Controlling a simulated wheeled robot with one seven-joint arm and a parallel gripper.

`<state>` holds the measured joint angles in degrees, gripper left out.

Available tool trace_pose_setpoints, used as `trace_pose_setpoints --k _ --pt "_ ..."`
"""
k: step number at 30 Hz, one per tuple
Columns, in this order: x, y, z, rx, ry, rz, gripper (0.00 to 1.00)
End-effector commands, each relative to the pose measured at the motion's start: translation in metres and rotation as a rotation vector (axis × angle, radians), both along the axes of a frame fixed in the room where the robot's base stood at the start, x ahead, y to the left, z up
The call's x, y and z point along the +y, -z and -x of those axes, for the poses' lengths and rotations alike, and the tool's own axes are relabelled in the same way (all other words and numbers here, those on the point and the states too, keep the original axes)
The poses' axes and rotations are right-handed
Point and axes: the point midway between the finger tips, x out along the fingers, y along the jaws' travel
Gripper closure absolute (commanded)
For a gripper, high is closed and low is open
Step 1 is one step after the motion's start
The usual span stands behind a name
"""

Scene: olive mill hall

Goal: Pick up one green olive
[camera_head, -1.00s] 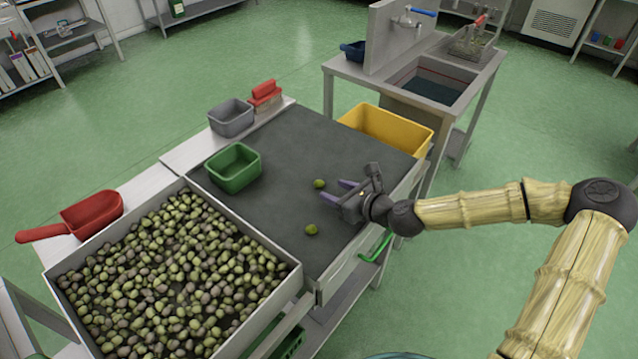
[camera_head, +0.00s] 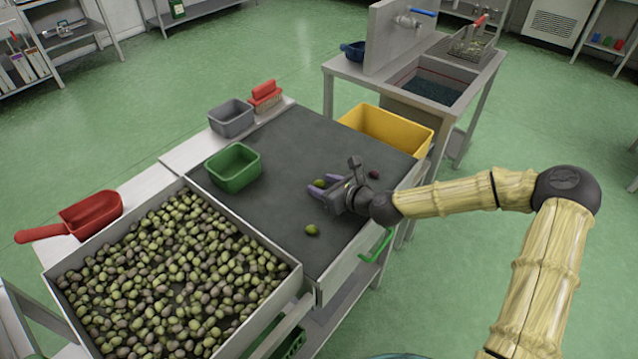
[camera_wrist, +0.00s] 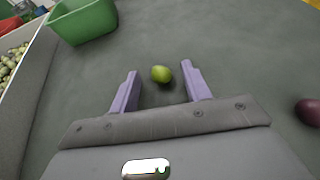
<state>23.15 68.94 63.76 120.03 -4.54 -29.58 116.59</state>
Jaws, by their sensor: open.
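A green olive (camera_wrist: 161,74) lies on the dark table top, between the tips of my gripper's two purple fingers in the wrist view, with a gap on each side. The same olive (camera_head: 319,183) shows in the head view. My gripper (camera_head: 320,191) is open, low over the table. A second green olive (camera_head: 312,230) lies on the table nearer the front edge. A dark purple olive (camera_head: 374,174) lies behind my gripper in the head view, and at the right edge of the wrist view (camera_wrist: 309,111).
A large tray (camera_head: 295,272) full of olives stands at the lower left. A green bin (camera_head: 236,181) and a grey bin (camera_head: 231,131) stand at the left of the table. A yellow crate (camera_head: 424,146) is beyond the far edge. The table's middle is mostly clear.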

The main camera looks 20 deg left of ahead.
Motion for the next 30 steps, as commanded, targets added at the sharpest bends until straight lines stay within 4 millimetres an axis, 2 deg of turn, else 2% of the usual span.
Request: trace_pose_setpoints --k 1,8,23,26,30 --pt "0.0 0.0 0.0 0.0 0.0 0.0 0.53" --pt "0.0 0.0 0.0 0.0 0.0 0.0 0.98" --pt "0.0 -0.003 0.0 -0.001 0.0 -0.001 1.0" --pt "0.0 -0.011 0.0 -0.003 0.0 -0.001 1.0" --pt "0.0 -0.033 -0.001 -0.003 0.0 -0.001 1.0"
